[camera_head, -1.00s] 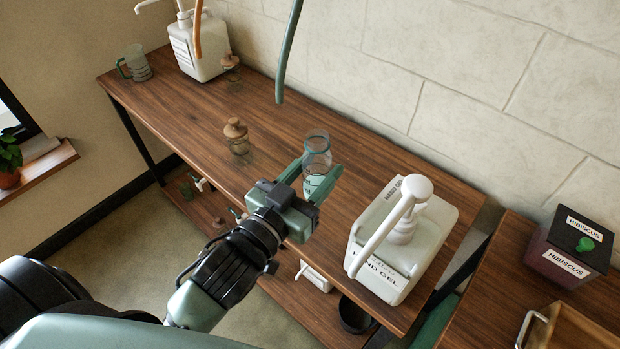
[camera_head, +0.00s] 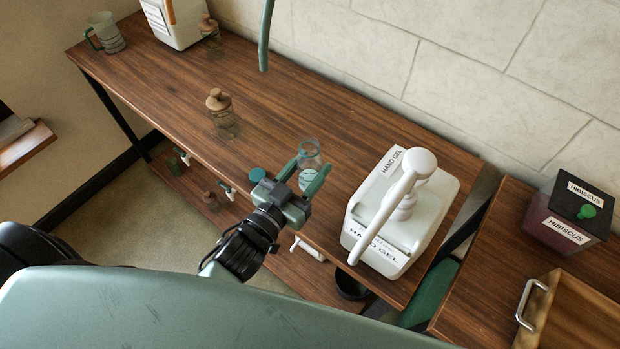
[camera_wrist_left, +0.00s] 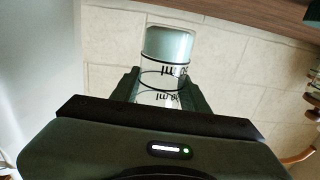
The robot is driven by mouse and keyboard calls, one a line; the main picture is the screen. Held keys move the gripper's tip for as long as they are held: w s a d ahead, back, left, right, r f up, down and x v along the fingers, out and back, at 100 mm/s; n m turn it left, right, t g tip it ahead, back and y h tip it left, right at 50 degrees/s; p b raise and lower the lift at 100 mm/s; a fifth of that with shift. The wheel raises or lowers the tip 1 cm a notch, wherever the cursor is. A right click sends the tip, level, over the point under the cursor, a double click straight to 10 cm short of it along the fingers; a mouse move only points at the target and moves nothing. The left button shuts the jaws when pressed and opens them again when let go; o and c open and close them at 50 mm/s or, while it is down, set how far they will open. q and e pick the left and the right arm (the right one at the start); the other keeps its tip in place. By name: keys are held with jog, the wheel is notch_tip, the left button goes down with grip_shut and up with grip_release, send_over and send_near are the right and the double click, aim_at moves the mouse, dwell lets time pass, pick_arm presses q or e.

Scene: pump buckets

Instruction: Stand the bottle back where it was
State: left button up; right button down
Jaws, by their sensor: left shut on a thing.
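A clear bottle with dark "ml" markings (camera_head: 309,153) is between the fingers of my left gripper (camera_head: 312,176), over the front part of the wooden table (camera_head: 290,110). In the left wrist view the bottle (camera_wrist_left: 168,46) shows with the picture turned over, pale at its end. There a strip of wall shows between that end and the wood, so it looks held above the table. The fingers are shut on its sides. My right gripper is not in view.
A white hand gel dispenser (camera_head: 385,245) stands right of the bottle. A cork-topped jar (camera_head: 222,122) stands to the left. A second jar (camera_head: 211,42), a mug (camera_head: 105,38) and another white dispenser (camera_head: 172,25) are farther back. The tabletop behind the bottle is clear.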

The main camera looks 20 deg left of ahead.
aim_at(303, 188)
pick_arm(q)
notch_tip(303, 188, down, 4)
jog(key=shift+b, duration=0.3)
jog(key=shift+f, duration=0.1)
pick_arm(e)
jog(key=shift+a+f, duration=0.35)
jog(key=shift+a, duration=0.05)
pick_arm(q)
jog(key=shift+f, duration=0.2)
jog(key=o, duration=1.3)
jog(key=shift+o, duration=0.2)
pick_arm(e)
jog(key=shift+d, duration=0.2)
